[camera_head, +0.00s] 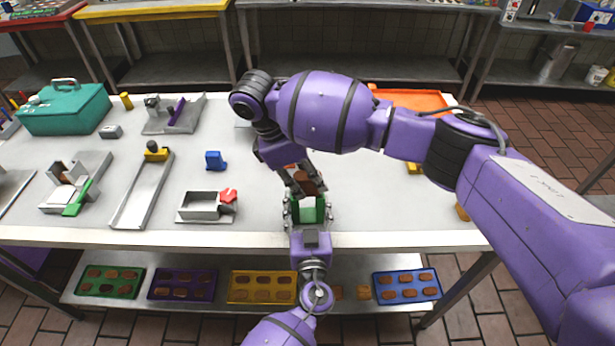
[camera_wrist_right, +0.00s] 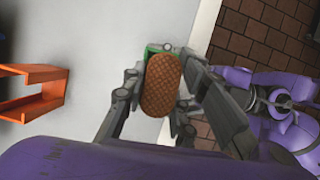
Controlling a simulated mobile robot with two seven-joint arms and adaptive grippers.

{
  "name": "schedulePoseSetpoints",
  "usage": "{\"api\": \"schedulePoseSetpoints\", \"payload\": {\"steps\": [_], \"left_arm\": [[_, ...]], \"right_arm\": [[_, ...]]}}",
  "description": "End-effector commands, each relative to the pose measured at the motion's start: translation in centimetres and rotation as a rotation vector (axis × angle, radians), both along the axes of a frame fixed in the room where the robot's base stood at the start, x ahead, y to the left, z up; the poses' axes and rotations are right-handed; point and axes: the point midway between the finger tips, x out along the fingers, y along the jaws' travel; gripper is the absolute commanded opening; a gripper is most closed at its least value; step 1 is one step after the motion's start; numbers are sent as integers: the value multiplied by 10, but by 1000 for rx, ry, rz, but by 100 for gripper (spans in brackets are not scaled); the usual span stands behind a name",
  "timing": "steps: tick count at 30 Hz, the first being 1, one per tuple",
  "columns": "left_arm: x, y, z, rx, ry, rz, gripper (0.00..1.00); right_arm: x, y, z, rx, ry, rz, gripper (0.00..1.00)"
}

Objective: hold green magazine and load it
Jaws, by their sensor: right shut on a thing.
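My right gripper (camera_head: 304,186) is shut on a brown oval cookie (camera_head: 309,182) with a waffle-like surface. In the right wrist view the cookie (camera_wrist_right: 163,88) stands between the fingers of my right gripper (camera_wrist_right: 165,85). The green magazine (camera_head: 309,212) is at the table's front edge, just below the cookie in the head view. My left gripper (camera_head: 307,212) comes from the front, with its fingers shut on the magazine's two sides. In the wrist view only a sliver of the green magazine (camera_wrist_right: 152,51) shows behind the cookie. Whether the cookie touches it is unclear.
The white table (camera_head: 260,215) holds a metal box with a red knob (camera_head: 205,206), a metal chute (camera_head: 145,190), a blue block (camera_head: 215,160) and a teal toolbox (camera_head: 65,110). An orange tray (camera_head: 415,98) lies behind my right arm. Trays of cookies (camera_head: 262,287) sit on the shelf below.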

Motion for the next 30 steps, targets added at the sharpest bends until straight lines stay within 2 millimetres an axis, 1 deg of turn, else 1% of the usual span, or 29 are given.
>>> {"api": "schedulePoseSetpoints", "payload": {"steps": [5, 18, 30], "left_arm": [[0, 0, 0, 0, 0, 0, 32], [0, 0, 0, 0, 0, 0, 32], [0, 0, 0, 0, 0, 0, 32]], "right_arm": [[0, 0, -5, 0, 0, 0, 0], [0, 0, 4, 0, 0, 0, 0], [0, 0, 4, 0, 0, 0, 0]]}}
